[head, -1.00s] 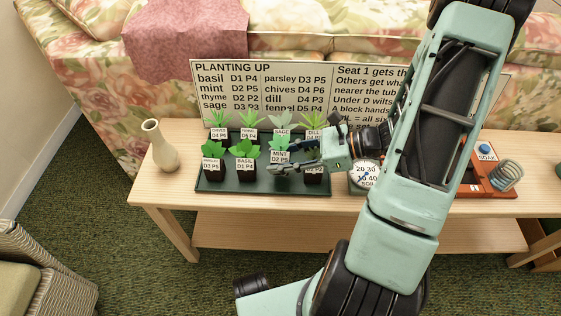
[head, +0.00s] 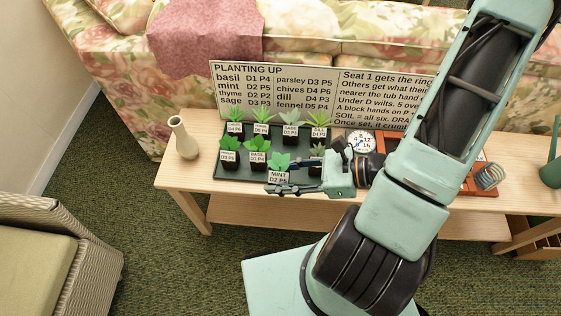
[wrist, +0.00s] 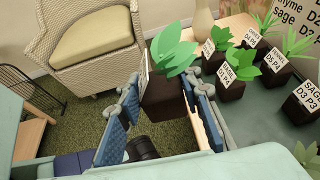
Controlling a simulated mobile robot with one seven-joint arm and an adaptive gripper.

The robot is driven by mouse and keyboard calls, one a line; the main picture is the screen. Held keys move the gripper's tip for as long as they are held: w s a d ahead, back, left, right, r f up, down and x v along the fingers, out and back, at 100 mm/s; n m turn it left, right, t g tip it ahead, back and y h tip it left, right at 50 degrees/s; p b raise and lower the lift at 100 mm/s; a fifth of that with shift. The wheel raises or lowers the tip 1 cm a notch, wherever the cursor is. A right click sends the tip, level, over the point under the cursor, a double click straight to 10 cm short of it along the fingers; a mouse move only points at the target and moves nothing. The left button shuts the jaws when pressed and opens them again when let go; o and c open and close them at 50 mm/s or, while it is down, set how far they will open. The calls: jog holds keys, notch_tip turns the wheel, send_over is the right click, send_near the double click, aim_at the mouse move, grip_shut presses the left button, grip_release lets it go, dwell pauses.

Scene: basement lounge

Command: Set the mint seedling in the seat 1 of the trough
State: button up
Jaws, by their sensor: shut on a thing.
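The mint seedling (head: 279,161) is a bright green leafy plant in a dark block with a white label. My gripper (head: 277,187) is shut on its block, in front of the tray's front edge in the head view. In the wrist view the mint seedling (wrist: 166,88) sits between the two blue finger pads, roughly upright and clear of the tray. An orange-brown unit (head: 388,143) on the table, possibly the trough, is mostly hidden behind my arm. Its seats cannot be made out.
A dark green tray (head: 240,173) holds several other labelled seedlings. A cream vase (head: 183,139) stands left of it. A round dial (head: 361,141) stands right of the tray. A sign (head: 275,90) stands behind. A metal coil (head: 489,176) is at the right.

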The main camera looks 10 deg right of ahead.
jog(key=shift+s+a+r+p, duration=0.25)
jog(key=shift+s+p, duration=0.15)
jog(key=shift+p, duration=0.25)
